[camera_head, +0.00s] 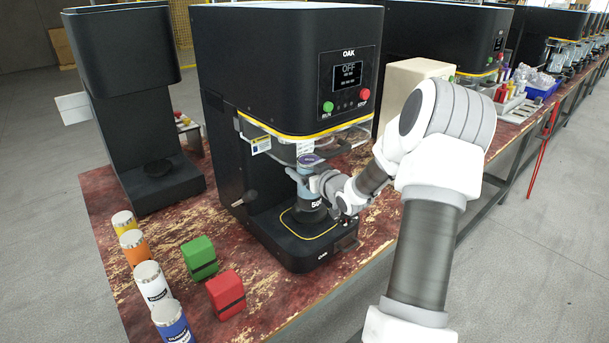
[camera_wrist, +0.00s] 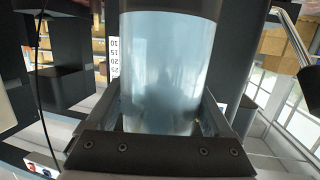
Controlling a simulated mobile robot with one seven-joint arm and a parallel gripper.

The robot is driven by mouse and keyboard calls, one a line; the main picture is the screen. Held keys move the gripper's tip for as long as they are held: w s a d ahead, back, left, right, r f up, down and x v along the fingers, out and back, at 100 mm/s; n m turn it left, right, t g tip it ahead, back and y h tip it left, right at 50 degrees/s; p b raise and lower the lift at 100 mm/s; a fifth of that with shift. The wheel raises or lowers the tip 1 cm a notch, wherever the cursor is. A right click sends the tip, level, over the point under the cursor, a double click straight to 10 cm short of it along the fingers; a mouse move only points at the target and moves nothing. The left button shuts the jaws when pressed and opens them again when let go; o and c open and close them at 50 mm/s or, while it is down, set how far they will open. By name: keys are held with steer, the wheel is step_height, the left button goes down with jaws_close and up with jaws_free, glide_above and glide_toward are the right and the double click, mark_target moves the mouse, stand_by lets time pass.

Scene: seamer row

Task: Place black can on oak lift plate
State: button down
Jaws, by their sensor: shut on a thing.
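My gripper (camera_head: 322,184) is shut on the can (camera_head: 312,206) inside the OAK machine (camera_head: 290,65). The can has a dark lower part with white lettering, a grey-blue middle and a purple top. In the wrist view the can (camera_wrist: 165,75) fills the space between the jaws, grey-blue and glossy with a dark band at the top edge. The can is upright over the oak lift plate (camera_head: 306,228), a dark plate with a yellow outline. I cannot tell whether its bottom touches the plate. The jaws are partly hidden by my wrist in the head view.
Yellow (camera_head: 123,223), orange (camera_head: 136,247), white (camera_head: 153,284) and blue (camera_head: 171,320) cans stand at the table's left. Green (camera_head: 200,258) and red (camera_head: 226,294) blocks lie beside them. Another black machine (camera_head: 125,100) stands left. The machine's upper housing overhangs the can.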

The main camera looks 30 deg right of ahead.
steer(key=shift+f, duration=0.55)
steer(key=shift+f, duration=0.15)
jaws_free()
steer(key=shift+s, duration=0.2)
steer(key=p+v, duration=0.1)
steer(key=v, duration=1)
steer(key=shift+s, duration=0.35)
